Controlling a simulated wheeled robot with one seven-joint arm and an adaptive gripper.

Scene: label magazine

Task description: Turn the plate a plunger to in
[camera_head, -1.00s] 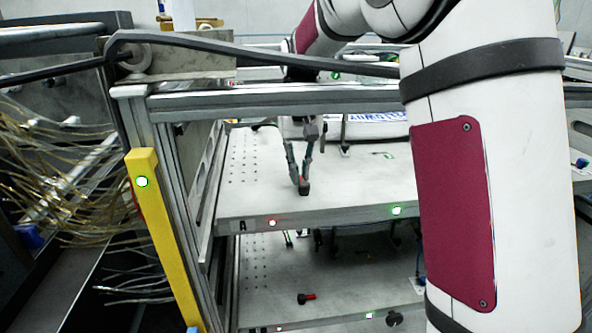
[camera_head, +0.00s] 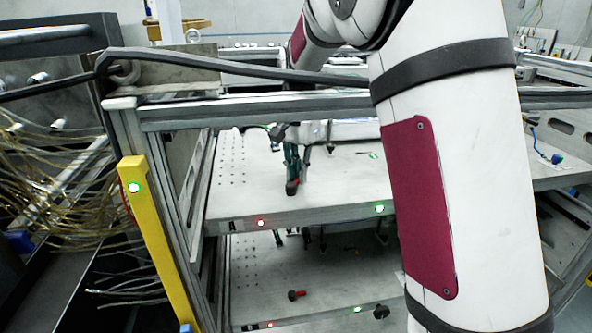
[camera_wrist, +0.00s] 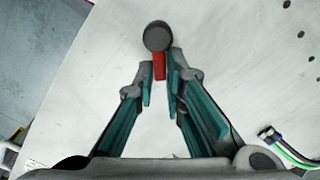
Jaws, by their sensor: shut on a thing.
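Plate A (camera_head: 340,190) is the upper grey metal plate in the rack, with a small "A" label on its front edge. Its plunger (camera_head: 292,187), a dark round knob with a red bar, is near the front edge. In the wrist view the plunger's dark knob (camera_wrist: 158,36) is just beyond my fingertips, and its red bar lies between them. My gripper (camera_head: 292,176) comes down from behind and is shut on the plunger; it also shows in the wrist view (camera_wrist: 160,72) with teal finger pads. The fingers hide part of the plunger's bar.
A lower plate (camera_head: 340,285) carries another red-handled plunger (camera_head: 297,295). Red (camera_head: 260,223) and green (camera_head: 379,208) lights glow on plate A's front edge. A yellow post (camera_head: 150,240) and a frame rail (camera_head: 250,112) bound the rack. Cables hang at left.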

